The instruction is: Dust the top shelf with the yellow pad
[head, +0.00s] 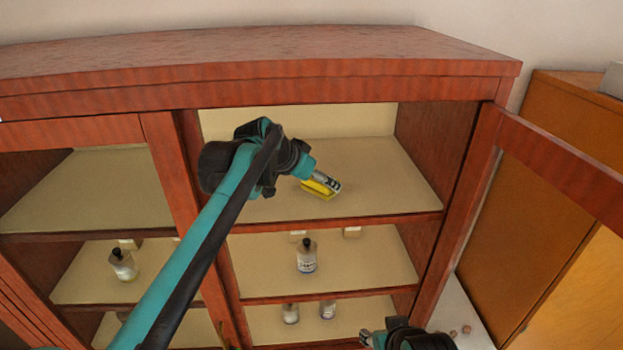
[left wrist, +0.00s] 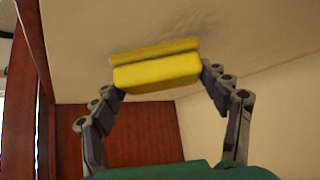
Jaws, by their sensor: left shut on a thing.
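The yellow pad (head: 318,189) is at the top shelf (head: 375,180) of the open middle section of a red-brown cabinet. My left gripper (head: 325,183) reaches into that section and is shut on the pad. In the left wrist view the yellow pad (left wrist: 157,72) sits between the two fingers of my left gripper (left wrist: 160,80), close to the pale shelf surface (left wrist: 240,40). I cannot tell whether the pad touches the shelf. My right gripper (head: 366,338) shows only in part at the bottom edge, and its jaws are unclear.
A dark-capped bottle (head: 306,258) stands on the shelf below, and another bottle (head: 123,264) stands in the left section. The cabinet door (head: 565,165) is swung open at the right. The visible top shelf is otherwise bare, with side walls and a front edge around it.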

